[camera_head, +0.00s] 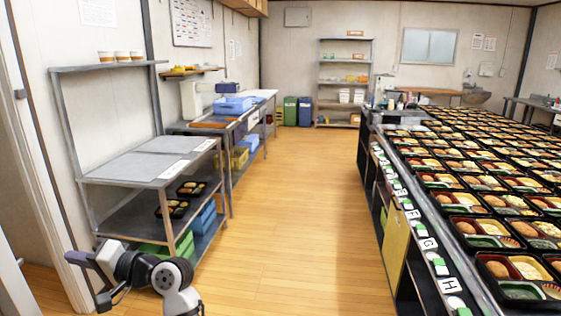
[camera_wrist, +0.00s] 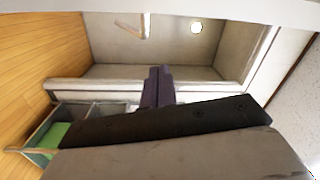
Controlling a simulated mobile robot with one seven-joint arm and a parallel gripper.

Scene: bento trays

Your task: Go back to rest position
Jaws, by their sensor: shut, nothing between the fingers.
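My gripper (camera_wrist: 158,88) shows in the wrist view as dark purple fingers in the middle, closed together with nothing held. Part of my arm is folded low at the left of the head view, in front of a metal shelf unit (camera_head: 150,172). The fingertips are hard to make out in the head view. In the wrist view a pale wall and wooden floor (camera_wrist: 40,50) lie beyond the fingers.
A long counter at the right carries many filled bento trays (camera_head: 480,199). The shelf unit at the left holds two dark trays (camera_head: 172,209). The wooden floor (camera_head: 290,215) between them is clear. A grey rack (camera_head: 345,80) stands at the back.

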